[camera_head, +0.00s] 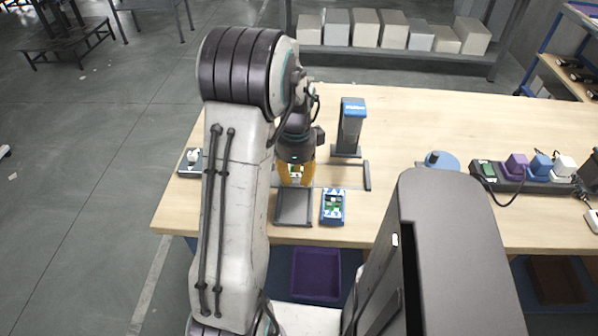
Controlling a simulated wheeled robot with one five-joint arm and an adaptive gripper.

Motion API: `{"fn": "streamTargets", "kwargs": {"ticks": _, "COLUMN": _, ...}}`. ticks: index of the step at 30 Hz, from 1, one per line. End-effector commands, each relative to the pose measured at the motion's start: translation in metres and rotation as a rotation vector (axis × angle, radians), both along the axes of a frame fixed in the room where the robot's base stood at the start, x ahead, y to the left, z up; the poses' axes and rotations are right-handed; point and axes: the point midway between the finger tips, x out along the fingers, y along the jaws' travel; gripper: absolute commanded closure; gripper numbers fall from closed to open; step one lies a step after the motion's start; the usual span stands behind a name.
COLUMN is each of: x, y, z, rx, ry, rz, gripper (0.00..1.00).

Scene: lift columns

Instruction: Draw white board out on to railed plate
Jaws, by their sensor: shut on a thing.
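My gripper (295,178) points down over the wooden table with its orange fingers closed on the white board (296,171). Only a small whitish and green bit of the board shows between the fingers. The railed plate (294,208) is a dark grey plate at the table's front edge, just in front of and below my gripper. Its surface looks bare. I cannot tell whether the board touches the plate. My arm hides part of the area to the left.
A dark column with a blue top (351,124) stands behind right, near a thin dark rail (367,176). A blue tray holding a green board (333,207) lies right of the plate. A power strip with plugs (520,180) is at right. A purple bin (316,272) sits below the table's front.

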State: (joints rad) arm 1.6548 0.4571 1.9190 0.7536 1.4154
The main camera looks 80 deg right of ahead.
Motion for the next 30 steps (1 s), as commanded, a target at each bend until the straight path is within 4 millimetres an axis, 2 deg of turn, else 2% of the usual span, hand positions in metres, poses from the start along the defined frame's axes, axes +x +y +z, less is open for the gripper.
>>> {"fn": "streamTargets", "kwargs": {"ticks": 30, "x": -0.003, "y": 0.044, "z": -0.002, "rx": 0.012, "ry": -0.001, "rz": -0.001, "gripper": 0.9}}
